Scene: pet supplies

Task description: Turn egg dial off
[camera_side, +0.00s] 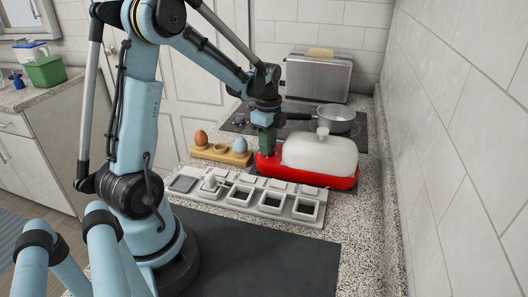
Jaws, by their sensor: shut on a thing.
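The red egg cooker (305,178) with its pale domed lid (320,155) and knob stands on the counter at the centre right. My gripper (267,152) points down at the left end of the red base. It is shut on what appears to be the egg dial there. The fingers cover the dial, so its shape and setting are hidden.
A wooden egg holder (222,155) with a brown egg (201,138) and a blue egg (240,145) stands left of the cooker. A pale compartment tray (250,197) lies in front. A pan (335,118) and toaster (318,78) stand behind. A tiled wall (455,120) bounds the right.

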